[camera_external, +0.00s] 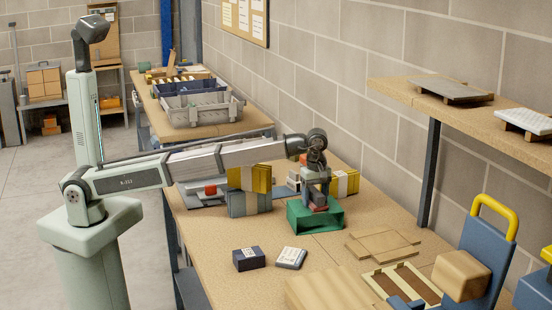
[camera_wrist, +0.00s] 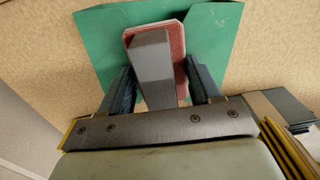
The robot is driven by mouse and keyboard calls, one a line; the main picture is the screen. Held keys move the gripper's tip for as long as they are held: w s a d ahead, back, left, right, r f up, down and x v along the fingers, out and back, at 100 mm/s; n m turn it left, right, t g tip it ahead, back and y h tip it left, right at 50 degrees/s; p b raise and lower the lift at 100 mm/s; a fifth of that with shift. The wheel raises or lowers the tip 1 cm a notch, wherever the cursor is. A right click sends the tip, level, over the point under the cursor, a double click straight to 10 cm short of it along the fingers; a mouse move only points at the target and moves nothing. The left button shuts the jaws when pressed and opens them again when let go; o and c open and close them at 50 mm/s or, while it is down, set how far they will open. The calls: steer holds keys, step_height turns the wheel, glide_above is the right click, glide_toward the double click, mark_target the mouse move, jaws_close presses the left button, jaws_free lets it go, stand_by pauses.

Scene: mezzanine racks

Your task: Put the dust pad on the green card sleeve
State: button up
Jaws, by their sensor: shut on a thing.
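My gripper (camera_external: 316,188) points down over the worktable and is shut on the dust pad, a reddish pad (camera_external: 318,208) with a grey block on its back. In the wrist view the grey block (camera_wrist: 151,62) sits between my two dark fingers (camera_wrist: 163,88), with the red pad (camera_wrist: 175,38) showing around its edge. The green card sleeve (camera_external: 300,221) lies on the table directly below and around the pad. Its green sides (camera_wrist: 100,40) spread out behind the pad in the wrist view. I cannot tell whether the pad touches the sleeve.
Yellow-and-grey bundles (camera_external: 250,190) stand close left of the sleeve, another yellow stack (camera_external: 345,183) behind it. Wooden boards (camera_external: 382,244) lie to the right. Bare tabletop (camera_external: 215,240) shows at the left.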

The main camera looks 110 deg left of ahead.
mark_target(315, 191)
steer(key=o, duration=1.1)
steer(key=shift+f, duration=0.1)
steer(key=shift+c, duration=0.2)
step_height(315, 191, up, 12)
steer(key=shift+r, duration=0.2)
